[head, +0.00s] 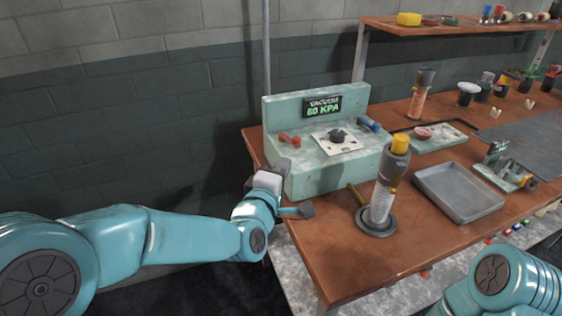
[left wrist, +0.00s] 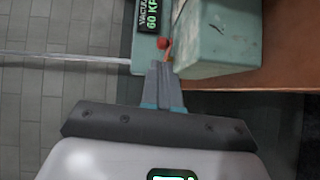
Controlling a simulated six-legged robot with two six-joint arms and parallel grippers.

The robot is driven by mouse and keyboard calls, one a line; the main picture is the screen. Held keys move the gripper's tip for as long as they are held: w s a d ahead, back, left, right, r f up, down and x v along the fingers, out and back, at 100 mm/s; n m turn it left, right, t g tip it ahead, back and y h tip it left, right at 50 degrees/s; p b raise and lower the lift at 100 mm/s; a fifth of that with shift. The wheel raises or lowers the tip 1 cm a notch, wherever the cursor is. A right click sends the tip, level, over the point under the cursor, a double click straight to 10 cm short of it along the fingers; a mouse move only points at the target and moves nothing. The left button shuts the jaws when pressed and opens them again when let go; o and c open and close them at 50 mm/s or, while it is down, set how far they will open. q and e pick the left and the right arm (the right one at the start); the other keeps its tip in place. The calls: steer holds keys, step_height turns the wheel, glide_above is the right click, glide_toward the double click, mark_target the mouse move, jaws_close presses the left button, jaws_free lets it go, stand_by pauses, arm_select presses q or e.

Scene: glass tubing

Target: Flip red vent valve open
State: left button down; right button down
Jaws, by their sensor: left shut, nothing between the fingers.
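The red vent valve (head: 290,140) is a small red handle on the left of the pale green vacuum station (head: 330,168), whose display reads 60 KPA. In the left wrist view the red valve (left wrist: 163,43) shows just beyond the fingertips, partly hidden by them. My left gripper (head: 284,165) is at the station's front left side, below the valve. In the left wrist view its fingers (left wrist: 163,66) are together with nothing between them. Whether they touch the valve or station, I cannot tell. My right gripper is out of view.
A black knob (head: 338,135) and a blue valve (head: 369,124) share the station. A grey tray (head: 458,195) lies further right on the brown table (head: 330,258).

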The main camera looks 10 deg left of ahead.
arm_select(q)
steer(key=s, duration=0.3)
steer(key=shift+s+d, duration=0.15)
steer(key=shift+s, duration=0.25)
steer(key=shift+s, duration=0.2)
